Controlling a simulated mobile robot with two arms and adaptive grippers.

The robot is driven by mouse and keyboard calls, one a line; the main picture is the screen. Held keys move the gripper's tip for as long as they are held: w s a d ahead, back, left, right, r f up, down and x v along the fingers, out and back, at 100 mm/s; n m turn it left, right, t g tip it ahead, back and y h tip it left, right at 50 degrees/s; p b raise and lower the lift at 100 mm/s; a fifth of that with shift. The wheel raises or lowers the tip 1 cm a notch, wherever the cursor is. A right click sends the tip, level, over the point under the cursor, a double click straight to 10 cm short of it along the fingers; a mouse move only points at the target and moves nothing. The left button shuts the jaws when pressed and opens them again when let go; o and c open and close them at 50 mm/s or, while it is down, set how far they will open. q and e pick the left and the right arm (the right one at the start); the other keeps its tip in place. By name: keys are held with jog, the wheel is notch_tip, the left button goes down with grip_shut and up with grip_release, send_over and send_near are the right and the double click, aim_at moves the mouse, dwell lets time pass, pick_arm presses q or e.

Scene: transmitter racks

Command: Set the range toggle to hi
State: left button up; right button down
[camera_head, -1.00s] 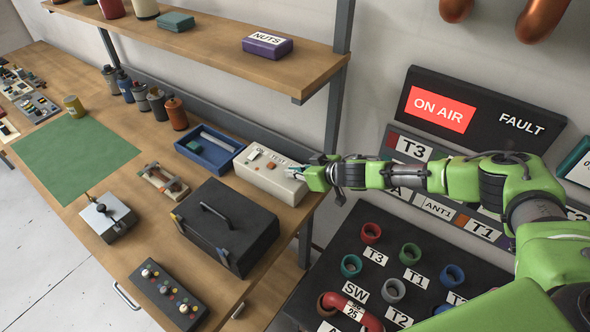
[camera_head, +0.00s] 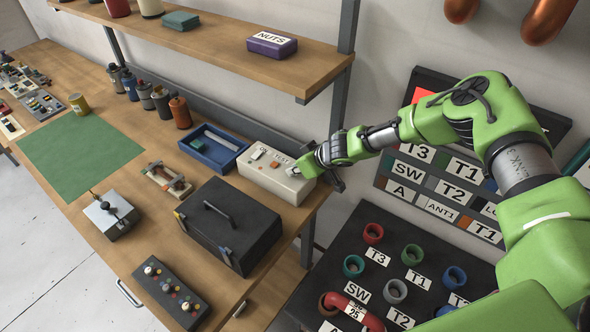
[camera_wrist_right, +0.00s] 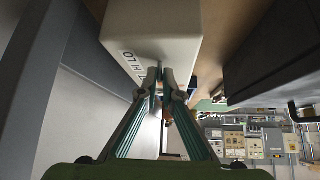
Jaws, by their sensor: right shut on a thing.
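The pale test box (camera_head: 262,178) with the switches stands on the wooden bench near its right end. Its side shows in the right wrist view (camera_wrist_right: 150,28), with a HI / LO label. The small range toggle (camera_wrist_right: 160,68) sticks out from the box beside that label. My right gripper (camera_head: 296,171) is at the right end of the box. In the right wrist view its fingertips (camera_wrist_right: 160,78) close together on the toggle, which they mostly hide. I cannot tell which position the toggle is in. My left gripper is not in view.
A blue tray (camera_head: 232,141) and a black case (camera_head: 260,240) stand close to the box. A shelf (camera_head: 225,50) with a purple NUTS box (camera_head: 272,46) hangs above. A black panel with coloured sockets (camera_head: 335,248) stands right of the bench.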

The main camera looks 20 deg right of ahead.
jog(key=shift+w+r, duration=0.1)
dwell(0.4)
jog(key=c, duration=2.2)
grip_release()
jog(key=v, duration=1.1)
jog(key=shift+s+r, duration=0.25)
jog(key=shift+r, duration=0.1)
